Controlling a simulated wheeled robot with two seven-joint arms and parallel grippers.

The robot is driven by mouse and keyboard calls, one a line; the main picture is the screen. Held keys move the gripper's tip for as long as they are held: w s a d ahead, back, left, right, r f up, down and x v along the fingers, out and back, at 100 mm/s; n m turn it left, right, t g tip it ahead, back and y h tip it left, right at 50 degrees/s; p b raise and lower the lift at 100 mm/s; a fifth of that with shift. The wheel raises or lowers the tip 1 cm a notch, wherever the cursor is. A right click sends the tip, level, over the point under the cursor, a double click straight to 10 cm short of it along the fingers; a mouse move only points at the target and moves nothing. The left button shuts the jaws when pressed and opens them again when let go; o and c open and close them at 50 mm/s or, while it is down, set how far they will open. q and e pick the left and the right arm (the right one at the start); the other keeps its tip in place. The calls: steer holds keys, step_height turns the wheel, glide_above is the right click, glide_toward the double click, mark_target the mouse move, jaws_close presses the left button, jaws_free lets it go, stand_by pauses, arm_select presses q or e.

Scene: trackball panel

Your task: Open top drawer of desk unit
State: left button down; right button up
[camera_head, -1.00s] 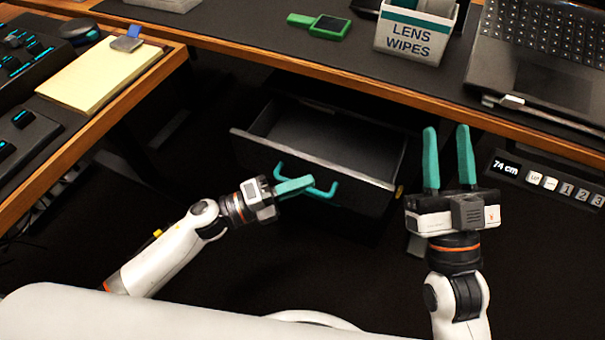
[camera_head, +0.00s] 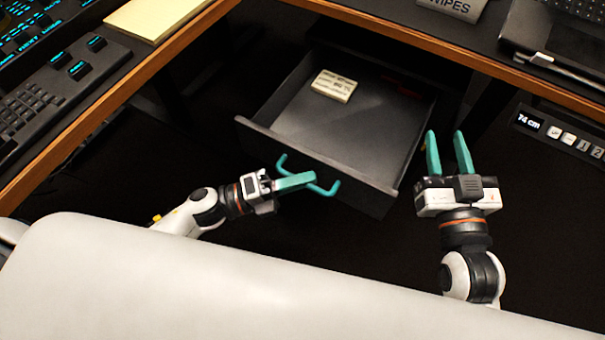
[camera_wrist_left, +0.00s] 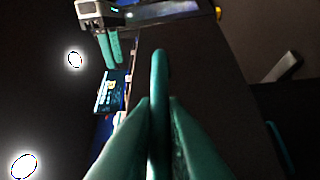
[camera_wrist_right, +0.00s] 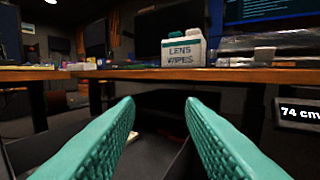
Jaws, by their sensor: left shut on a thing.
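The top drawer (camera_head: 345,155) of the desk unit is pulled well out from under the desk, and its inside shows. A pale box with dark print (camera_head: 334,86) lies in it toward the back. The teal bar handle (camera_head: 330,187) is on the drawer's front. My left gripper (camera_head: 308,179) is shut on the handle; in the left wrist view the handle (camera_wrist_left: 159,80) runs up between its fingers. My right gripper (camera_head: 449,153) is open and empty, to the right of the drawer; its spread fingers also show in the right wrist view (camera_wrist_right: 160,130).
The wooden desk edge (camera_head: 400,43) runs above the drawer. A height panel reading 74 cm (camera_head: 560,132) hangs under the desk at right. A keyboard (camera_head: 45,105) and a yellow notepad (camera_head: 155,15) are on the left desk. The dark floor around the grippers is clear.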

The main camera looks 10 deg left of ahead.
arm_select(q)
steer(key=c, duration=1.5)
jaws_free()
